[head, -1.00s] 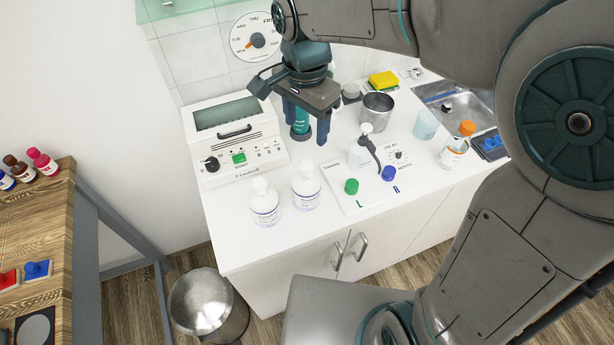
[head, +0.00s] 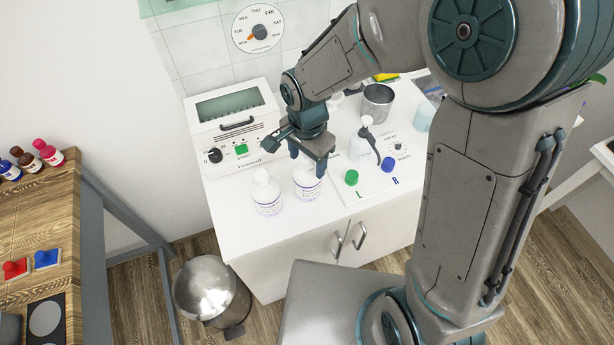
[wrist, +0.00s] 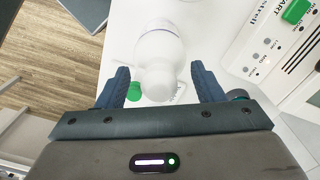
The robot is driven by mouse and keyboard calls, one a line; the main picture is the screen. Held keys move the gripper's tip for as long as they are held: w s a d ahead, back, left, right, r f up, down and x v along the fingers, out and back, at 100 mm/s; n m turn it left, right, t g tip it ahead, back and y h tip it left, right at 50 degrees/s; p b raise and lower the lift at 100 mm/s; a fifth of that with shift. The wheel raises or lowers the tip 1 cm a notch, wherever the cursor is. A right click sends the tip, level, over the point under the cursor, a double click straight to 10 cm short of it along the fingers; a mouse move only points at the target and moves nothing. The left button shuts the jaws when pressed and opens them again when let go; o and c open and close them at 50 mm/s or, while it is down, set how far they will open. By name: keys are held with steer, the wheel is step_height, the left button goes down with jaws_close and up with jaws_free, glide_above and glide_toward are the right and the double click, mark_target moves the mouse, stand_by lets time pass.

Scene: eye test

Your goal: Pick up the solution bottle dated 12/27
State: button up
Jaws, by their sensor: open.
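Two white solution bottles stand upright on the white counter: a left bottle (head: 267,195) and a right bottle (head: 307,188). Both have labels with small print; I cannot read any date. My gripper (head: 306,161) is over the right bottle, its fingers pointing down around the cap area. In the wrist view, my gripper (wrist: 163,84) is open, with a white bottle (wrist: 158,52) showing between and beyond the fingers. Its cap lies between the fingertips in the picture; I see no clear contact. Its label is mostly hidden.
A white machine (head: 234,127) stands behind the bottles. To the right are a green cap (head: 351,177), a blue cap (head: 388,164), a pump bottle (head: 362,147) and a metal beaker (head: 378,103). A metal bin (head: 205,288) stands on the floor. The front left counter is clear.

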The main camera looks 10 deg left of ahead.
steer(key=c, duration=1.2)
steer(key=shift+s, duration=0.1)
jaws_close()
steer(key=shift+d+f, duration=0.1)
